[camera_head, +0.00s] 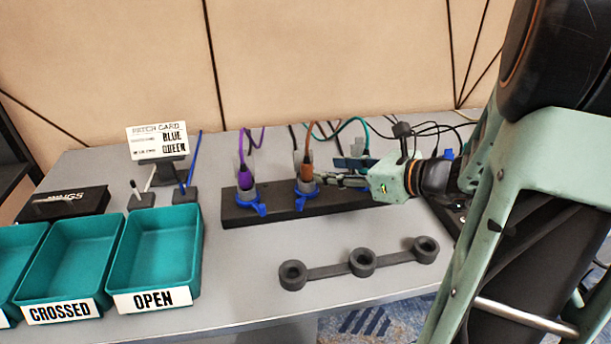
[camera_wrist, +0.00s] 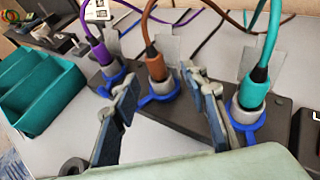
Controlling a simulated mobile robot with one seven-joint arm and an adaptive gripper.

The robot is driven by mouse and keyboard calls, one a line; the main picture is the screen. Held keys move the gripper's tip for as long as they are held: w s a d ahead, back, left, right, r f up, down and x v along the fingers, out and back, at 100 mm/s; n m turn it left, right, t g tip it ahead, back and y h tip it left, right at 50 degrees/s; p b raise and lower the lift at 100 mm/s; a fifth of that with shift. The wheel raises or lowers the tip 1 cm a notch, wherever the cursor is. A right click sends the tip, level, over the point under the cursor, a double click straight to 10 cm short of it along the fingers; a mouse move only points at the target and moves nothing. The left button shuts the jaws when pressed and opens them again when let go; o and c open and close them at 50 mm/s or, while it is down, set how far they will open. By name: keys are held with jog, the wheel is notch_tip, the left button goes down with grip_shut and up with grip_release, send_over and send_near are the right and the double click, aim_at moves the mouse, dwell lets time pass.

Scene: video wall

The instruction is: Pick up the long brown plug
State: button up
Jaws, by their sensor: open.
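The long brown plug (camera_head: 307,170) stands upright in a grey socket with a blue collar on the black strip (camera_head: 240,215), with its brown cord rising from its top. In the wrist view the brown plug (camera_wrist: 155,66) is in the middle, between a purple plug (camera_wrist: 100,51) on the left and a teal plug (camera_wrist: 254,90) on the right. My gripper (camera_head: 328,179) is open and reaches in from the right at the plug's height. In the wrist view its fingertips (camera_wrist: 160,82) are spread to either side of the brown plug, with no clear contact.
The purple plug (camera_head: 245,178) shows left of the brown one. A grey bar with several round holders (camera_head: 325,272) lies in front of the strip. Teal bins (camera_head: 155,250) labelled CROSSED and OPEN stand at the left, near a card (camera_head: 157,141). Cords run behind the strip.

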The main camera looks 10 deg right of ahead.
aim_at(311, 168)
jog(key=b+x, duration=0.1)
jog(key=x, duration=0.2)
jog(key=b+x, duration=0.1)
jog(key=x, duration=0.2)
jog(key=shift+a+r, duration=0.1)
jog(key=shift+a, duration=0.3)
jog(key=shift+c, duration=0.6)
grip_shut()
